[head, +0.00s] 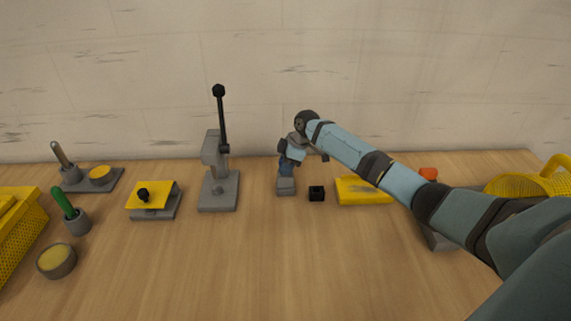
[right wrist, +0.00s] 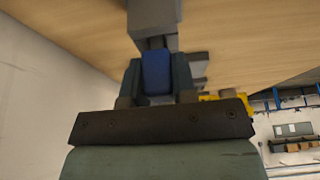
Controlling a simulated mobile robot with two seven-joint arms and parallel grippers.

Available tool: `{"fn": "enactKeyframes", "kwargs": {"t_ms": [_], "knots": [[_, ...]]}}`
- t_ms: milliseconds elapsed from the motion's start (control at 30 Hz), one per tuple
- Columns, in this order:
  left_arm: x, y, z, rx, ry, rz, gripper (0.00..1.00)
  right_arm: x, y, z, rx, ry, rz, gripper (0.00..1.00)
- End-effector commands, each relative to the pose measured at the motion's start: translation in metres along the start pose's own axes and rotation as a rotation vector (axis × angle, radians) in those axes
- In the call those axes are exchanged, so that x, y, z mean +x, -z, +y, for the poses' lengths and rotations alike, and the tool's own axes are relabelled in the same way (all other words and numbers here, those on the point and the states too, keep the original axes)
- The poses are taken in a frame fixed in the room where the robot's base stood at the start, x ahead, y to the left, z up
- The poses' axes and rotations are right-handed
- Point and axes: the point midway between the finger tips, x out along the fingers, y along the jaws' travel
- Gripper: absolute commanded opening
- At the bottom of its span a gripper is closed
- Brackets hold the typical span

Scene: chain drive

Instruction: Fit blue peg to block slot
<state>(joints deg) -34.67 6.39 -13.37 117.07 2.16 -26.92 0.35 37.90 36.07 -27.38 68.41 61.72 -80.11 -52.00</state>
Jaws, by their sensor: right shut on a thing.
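My right gripper (head: 287,166) is over the small grey block (head: 286,186) near the middle of the table, pointing down. In the right wrist view the blue peg (right wrist: 157,74) sits between the two dark fingers of this gripper (right wrist: 157,82), which is shut on it. The grey block (right wrist: 153,14) is right beyond the peg's end in that view, with a narrow dark part between them. I cannot tell whether the peg's tip is inside the slot, as the slot itself is hidden. My left gripper is not in view.
A black square piece (head: 317,193) and a yellow block (head: 358,191) stand to the right of the grey block. A grey lever press (head: 219,189) stands to its left. Further left are a yellow-topped plate (head: 153,196) and a round cup (head: 57,262). The front middle is clear.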

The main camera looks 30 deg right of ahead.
Motion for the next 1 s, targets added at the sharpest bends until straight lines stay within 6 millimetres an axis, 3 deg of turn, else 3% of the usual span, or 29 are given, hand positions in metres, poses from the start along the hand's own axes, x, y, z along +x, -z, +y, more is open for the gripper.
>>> {"fn": "enactKeyframes", "kwargs": {"t_ms": [300, 333, 433, 767, 867, 1000], "knots": [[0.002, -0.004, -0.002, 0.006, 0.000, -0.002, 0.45, 0.008, -0.003, 0.000, -0.001, 0.000, 0.000, 0.00], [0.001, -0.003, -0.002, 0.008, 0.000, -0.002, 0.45, 0.007, -0.003, 0.000, -0.001, 0.000, 0.000, 0.32], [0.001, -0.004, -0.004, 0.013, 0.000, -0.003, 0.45, 0.007, -0.003, 0.000, -0.001, 0.000, 0.000, 0.55], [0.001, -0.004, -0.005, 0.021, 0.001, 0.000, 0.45, 0.007, -0.003, 0.000, 0.000, 0.000, 0.000, 0.55], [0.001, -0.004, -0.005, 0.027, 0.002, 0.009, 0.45, -0.003, -0.003, 0.001, 0.000, -0.002, 0.001, 0.55], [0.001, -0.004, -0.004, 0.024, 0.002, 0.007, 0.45, -0.030, -0.003, 0.001, -0.002, -0.004, 0.000, 0.55]]}}
